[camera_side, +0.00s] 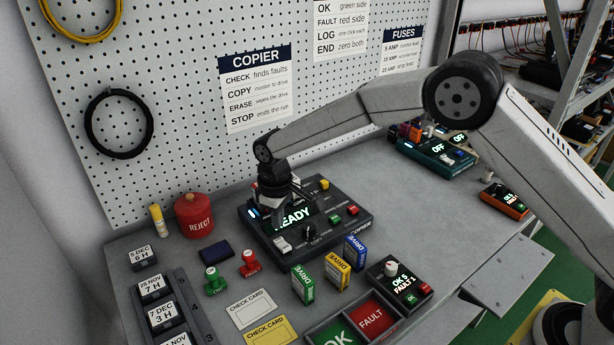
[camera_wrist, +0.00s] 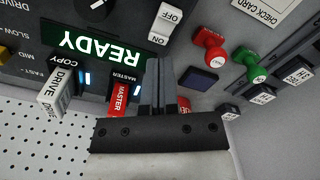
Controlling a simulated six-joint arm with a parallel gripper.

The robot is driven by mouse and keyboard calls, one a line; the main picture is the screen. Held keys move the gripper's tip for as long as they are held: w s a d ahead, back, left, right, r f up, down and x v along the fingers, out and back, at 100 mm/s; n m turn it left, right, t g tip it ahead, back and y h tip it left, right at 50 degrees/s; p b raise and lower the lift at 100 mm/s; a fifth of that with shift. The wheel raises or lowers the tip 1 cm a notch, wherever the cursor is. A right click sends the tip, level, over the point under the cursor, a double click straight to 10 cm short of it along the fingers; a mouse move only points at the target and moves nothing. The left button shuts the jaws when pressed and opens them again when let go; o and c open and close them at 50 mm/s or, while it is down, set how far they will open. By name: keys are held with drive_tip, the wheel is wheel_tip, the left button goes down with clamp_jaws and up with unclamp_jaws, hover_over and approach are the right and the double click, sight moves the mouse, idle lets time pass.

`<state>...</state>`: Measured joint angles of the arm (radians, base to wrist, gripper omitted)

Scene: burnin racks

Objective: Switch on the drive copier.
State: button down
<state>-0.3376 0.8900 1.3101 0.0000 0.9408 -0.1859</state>
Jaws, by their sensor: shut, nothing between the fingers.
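The drive copier (camera_side: 345,230) is a dark box in the middle of the bench, and its green display (camera_wrist: 100,48) reads READY. Its white ON/OFF rocker switch (camera_wrist: 167,20) sits beside the display; it also shows near the copier's front left in the side view (camera_side: 283,244). My gripper (camera_wrist: 154,66) is shut and empty. It is over the copier's left part, with the rocker just beyond the fingertips in the wrist view. A white drive (camera_wrist: 55,102) stands in the COPY slot and a red master (camera_wrist: 119,100) in the MASTER slot. In the side view my gripper partly covers the display.
Green (camera_side: 303,284), yellow (camera_side: 338,268) and blue (camera_side: 355,250) drives stand before the copier. A small tester (camera_side: 398,280) reads OK 6, FAULT 1. Red (camera_side: 249,263) and green (camera_side: 215,281) stamps and a REJECT can (camera_side: 195,217) are at left.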

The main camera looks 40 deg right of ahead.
sight(285, 241)
drive_tip(key=shift+r, duration=1.3)
drive_tip(key=shift+d, duration=0.1)
drive_tip(key=s+d+r+m+t, duration=0.1)
drive_tip(key=s+d+m, duration=0.2)
drive_tip(key=s+d, duration=0.6)
drive_tip(key=s+d+r+m+t, duration=0.1)
drive_tip(key=s+d+m, duration=0.2)
drive_tip(key=s+d, duration=0.6)
drive_tip(key=s, duration=0.6)
drive_tip(key=shift+s+d+r+t, duration=0.15)
drive_tip(key=shift+s+r+t, duration=0.15)
